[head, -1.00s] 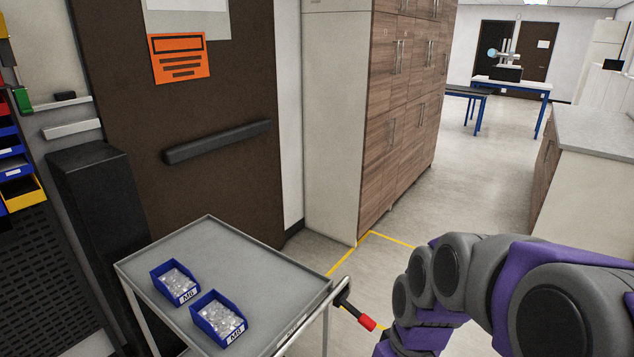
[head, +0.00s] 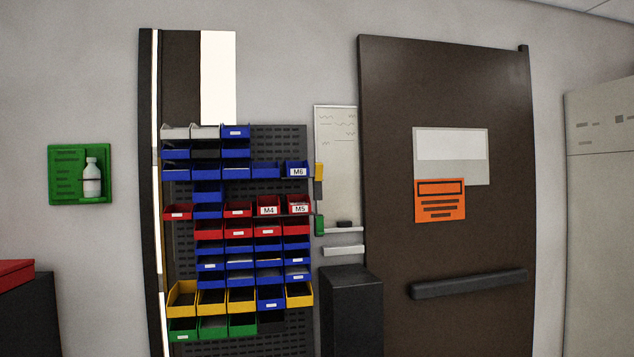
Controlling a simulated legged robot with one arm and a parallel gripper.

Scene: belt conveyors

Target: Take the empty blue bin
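A wall rack of small bins stands left of the door, with several blue bins among red, yellow, green and grey ones. One blue bin (head: 297,170) at the right end of an upper row has an "M6" label. Another blue bin (head: 236,132) sits in the top row at the right. More blue bins, such as one lower blue bin (head: 271,299) between yellow ones, sit in the other rows. I cannot tell which blue bin is empty, as the insides are mostly hidden or too small. My gripper is out of view.
A dark door (head: 465,240) with a push bar (head: 468,284) is on the right. A black box-shaped column (head: 351,312) stands between rack and door. A red-topped dark cabinet (head: 20,310) is at the left edge.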

